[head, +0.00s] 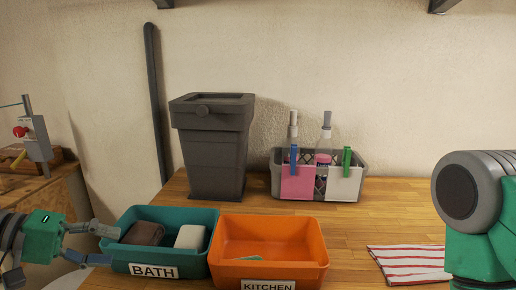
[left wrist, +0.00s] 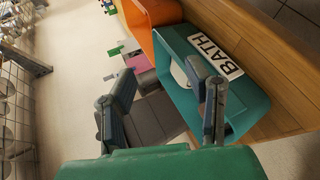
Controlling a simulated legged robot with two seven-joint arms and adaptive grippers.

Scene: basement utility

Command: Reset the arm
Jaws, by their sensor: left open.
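My left gripper (head: 108,246) comes in from the left with its two fingers spread and nothing between them. It is at the left end of the teal bin labelled BATH (head: 205,262); I cannot tell whether it touches the bin. In the left wrist view the open fingers (left wrist: 170,88) spread in front of the teal bin (left wrist: 250,98), with one finger overlapping its edge. A brown item (head: 143,233) and a white block (head: 190,237) lie in the teal bin. My right arm shows at the right edge; its gripper is out of view.
An orange bin labelled KITCHEN (head: 268,268) holds a small greenish item. Behind stand a dark grey lidded bin (head: 213,150) and a grey basket (head: 348,183) with bottles and clipped cloths. A striped cloth (head: 408,264) lies at right. The wooden tabletop (head: 390,215) is clear behind it.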

